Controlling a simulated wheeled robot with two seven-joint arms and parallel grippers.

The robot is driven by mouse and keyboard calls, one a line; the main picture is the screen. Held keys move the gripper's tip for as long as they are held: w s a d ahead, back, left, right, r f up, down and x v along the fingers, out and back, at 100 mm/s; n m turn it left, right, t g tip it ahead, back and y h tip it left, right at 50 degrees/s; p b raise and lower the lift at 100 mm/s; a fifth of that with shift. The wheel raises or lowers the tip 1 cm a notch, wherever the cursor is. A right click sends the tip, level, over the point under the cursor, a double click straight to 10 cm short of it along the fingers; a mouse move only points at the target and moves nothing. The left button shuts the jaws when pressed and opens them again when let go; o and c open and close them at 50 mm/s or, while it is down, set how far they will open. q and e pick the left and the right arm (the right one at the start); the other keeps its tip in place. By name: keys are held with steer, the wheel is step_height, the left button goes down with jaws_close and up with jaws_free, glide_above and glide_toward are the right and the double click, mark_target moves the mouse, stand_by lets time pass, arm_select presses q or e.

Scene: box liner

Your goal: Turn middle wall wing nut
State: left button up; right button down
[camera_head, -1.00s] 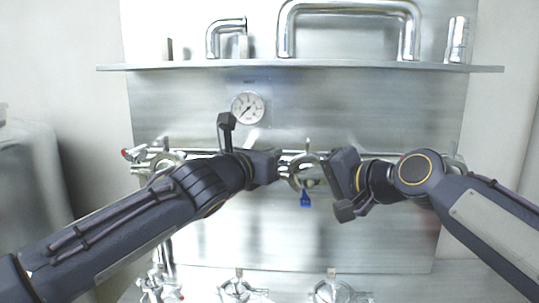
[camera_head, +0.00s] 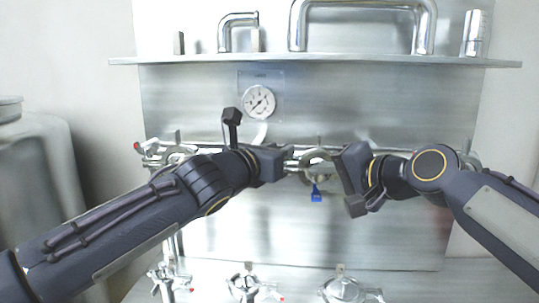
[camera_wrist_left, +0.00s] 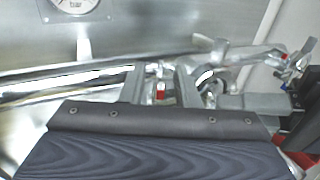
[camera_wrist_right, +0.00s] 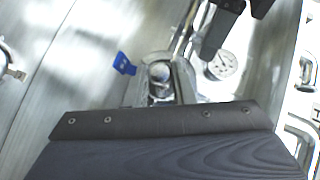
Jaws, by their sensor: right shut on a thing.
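The middle wall clamp (camera_head: 317,158) is a metal ring fitting on the horizontal wall pipe, with a blue tag (camera_head: 317,193) hanging below. The blue tag also shows in the right wrist view (camera_wrist_right: 124,64). My right gripper (camera_wrist_right: 160,82) is at the clamp from the right, with its fingers on either side of a round metal part, the wing nut (camera_wrist_right: 160,72), whose wings are largely hidden. My left gripper (camera_wrist_left: 160,88) is beside the clamp on the left, its fingers apart along the pipe. A small red-marked part shows between them.
A pressure gauge (camera_head: 259,102) sits on the wall above the pipe. A metal shelf (camera_head: 320,61) with bent pipes crosses above. Another clamp (camera_head: 180,156) is on the left, and several fittings (camera_head: 243,287) lie along the bottom. A grey tank (camera_head: 36,180) stands at left.

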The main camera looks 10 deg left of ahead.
arm_select(q)
steer(key=shift+v, duration=2.95)
step_height(320, 180, up, 5)
steer(key=s+a+m+g+y, duration=0.15)
steer(key=m+g, duration=0.25)
steer(key=m, duration=3.2)
steer(key=x, duration=1)
steer(key=shift+d+f, duration=0.25)
steer(key=shift+f, duration=0.2)
